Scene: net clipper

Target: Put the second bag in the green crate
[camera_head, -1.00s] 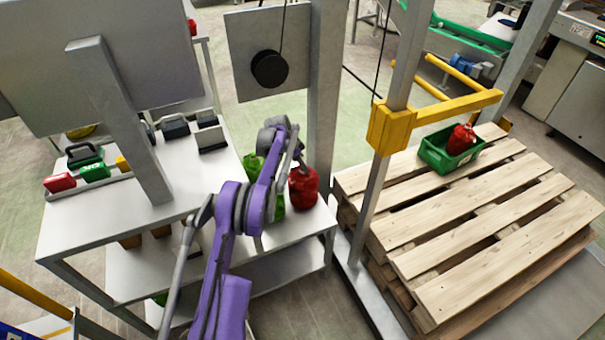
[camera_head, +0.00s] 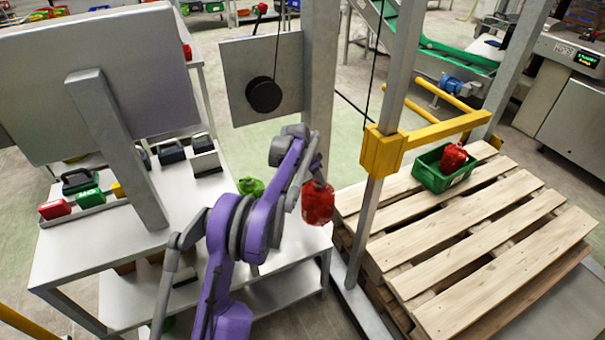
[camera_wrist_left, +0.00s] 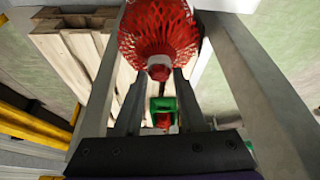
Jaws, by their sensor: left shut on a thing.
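My left gripper (camera_head: 314,177) is shut on a red net bag (camera_head: 318,204), which hangs from it just off the right end of the white table. In the left wrist view the same bag (camera_wrist_left: 158,32) hangs by its gathered neck between the fingers (camera_wrist_left: 158,82). The green crate (camera_head: 430,178) stands on the far left part of the wooden pallet, to the right of the held bag. Another red bag (camera_head: 453,158) is in the crate. The crate also shows small in the left wrist view (camera_wrist_left: 156,103). My right gripper is not in view.
An upright grey post (camera_head: 375,220) with a yellow bracket (camera_head: 382,150) stands between the held bag and the crate. A bright green bag (camera_head: 250,187) is on the white table (camera_head: 90,255), partly behind my arm. The pallet's front boards (camera_head: 490,270) are bare.

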